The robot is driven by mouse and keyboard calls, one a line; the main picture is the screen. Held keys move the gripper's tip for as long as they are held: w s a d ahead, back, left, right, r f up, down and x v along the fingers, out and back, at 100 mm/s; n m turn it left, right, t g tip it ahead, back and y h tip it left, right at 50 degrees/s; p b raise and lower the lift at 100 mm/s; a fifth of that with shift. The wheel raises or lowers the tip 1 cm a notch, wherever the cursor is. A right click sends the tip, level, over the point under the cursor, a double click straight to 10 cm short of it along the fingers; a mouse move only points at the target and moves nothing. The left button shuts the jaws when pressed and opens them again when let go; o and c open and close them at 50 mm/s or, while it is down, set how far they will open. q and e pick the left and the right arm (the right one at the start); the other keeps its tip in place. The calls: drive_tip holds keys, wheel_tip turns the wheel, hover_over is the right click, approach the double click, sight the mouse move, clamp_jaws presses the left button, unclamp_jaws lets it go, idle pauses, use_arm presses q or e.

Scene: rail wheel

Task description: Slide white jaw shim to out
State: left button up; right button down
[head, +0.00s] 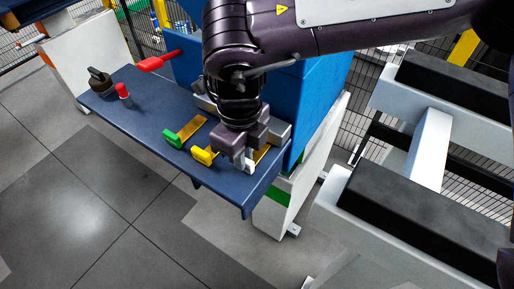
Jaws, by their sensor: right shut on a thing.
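The white jaw shim (249,166) shows as a small white piece at the right end of a row of coloured shims on the blue bench. My right gripper (243,158) comes down from above and is shut on the white shim. The gripper hides most of the shim and part of the yellow strip beside it. The left gripper is not in view.
A yellow shim (203,156) sits just left of my gripper, close to it. A green shim (173,140) is further left. A blue cabinet (319,100) stands close behind.

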drive_tip(key=shift+s+a, duration=0.85)
drive_tip(key=shift+s, duration=0.3)
drive_tip(key=shift+s+a, duration=0.1)
drive_tip(key=shift+s, duration=0.05)
drive_tip(key=c, duration=1.2)
unclamp_jaws()
drive_tip(key=shift+c, duration=0.2)
drive_tip(key=shift+r, duration=0.15)
wheel_tip(320, 180, up, 6)
drive_tip(key=p, duration=0.4)
